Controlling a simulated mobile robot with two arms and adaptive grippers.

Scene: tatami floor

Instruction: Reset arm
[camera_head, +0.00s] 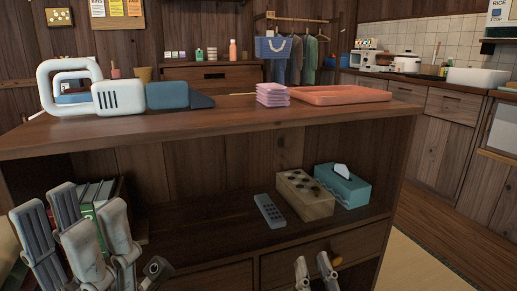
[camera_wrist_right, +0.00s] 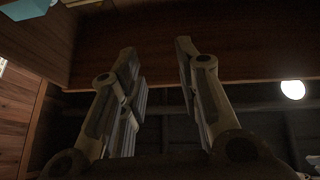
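My left gripper (camera_head: 75,225) is at the lower left in the head view, in front of the shelf's left end. Its fingers point up and stand apart, with nothing seen between them. My right gripper (camera_head: 315,268) shows at the bottom edge of the head view, in front of the drawer fronts. In the right wrist view, the right gripper's fingers (camera_wrist_right: 157,55) are spread with an empty gap between them. Most of both arms is out of view.
The wooden shelf unit (camera_head: 215,133) stands close ahead. Its top holds a blue-and-white handheld appliance (camera_head: 115,97), pink cloths (camera_head: 272,94) and a red tray (camera_head: 338,96). Its lower shelf holds books (camera_head: 97,200), a remote (camera_head: 268,210), a box (camera_head: 304,194) and a tissue box (camera_head: 343,187). A drawer knob (camera_head: 336,261) sits beside the right gripper. Floor is clear at right.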

